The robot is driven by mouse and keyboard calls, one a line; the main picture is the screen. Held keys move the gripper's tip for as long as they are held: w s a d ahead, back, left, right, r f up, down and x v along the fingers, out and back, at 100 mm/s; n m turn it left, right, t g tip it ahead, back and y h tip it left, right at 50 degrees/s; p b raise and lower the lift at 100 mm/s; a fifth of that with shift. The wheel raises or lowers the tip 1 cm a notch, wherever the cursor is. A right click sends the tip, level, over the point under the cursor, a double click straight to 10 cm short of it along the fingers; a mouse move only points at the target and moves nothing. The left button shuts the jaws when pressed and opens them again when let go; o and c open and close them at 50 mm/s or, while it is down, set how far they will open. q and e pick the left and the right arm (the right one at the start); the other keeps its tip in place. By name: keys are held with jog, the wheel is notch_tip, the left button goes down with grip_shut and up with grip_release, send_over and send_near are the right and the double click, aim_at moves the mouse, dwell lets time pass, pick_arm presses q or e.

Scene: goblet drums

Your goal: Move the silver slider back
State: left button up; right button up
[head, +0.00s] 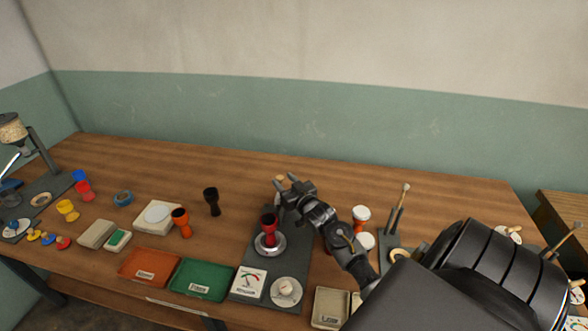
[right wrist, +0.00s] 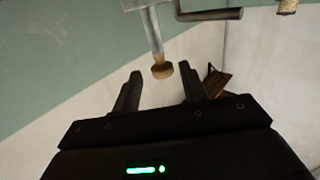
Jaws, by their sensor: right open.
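My right gripper (head: 284,182) is open at the back of the dark tester plate (head: 245,307), beyond a red and black goblet drum (head: 269,229). The drum stands upright on a round silver base (head: 270,248). In the right wrist view, a silver rod (right wrist: 152,30) with a tan knob (right wrist: 162,70) shows in line with the gap between my open fingers; I cannot tell whether they touch it. The tan knob also shows just behind the gripper in the head view (head: 281,178). I cannot tell for sure whether this rod is the silver slider. My left gripper is not in view.
Orange (head: 149,268) and green (head: 203,279) trays lie to the left. A black goblet (head: 211,201) stands behind them. The table's back left is clear.

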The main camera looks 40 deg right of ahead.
jog(key=s+a+b, duration=0.1)
jog(key=s, duration=0.6)
jog(key=shift+s+a, duration=0.15)
jog(key=shift+s, duration=0.2)
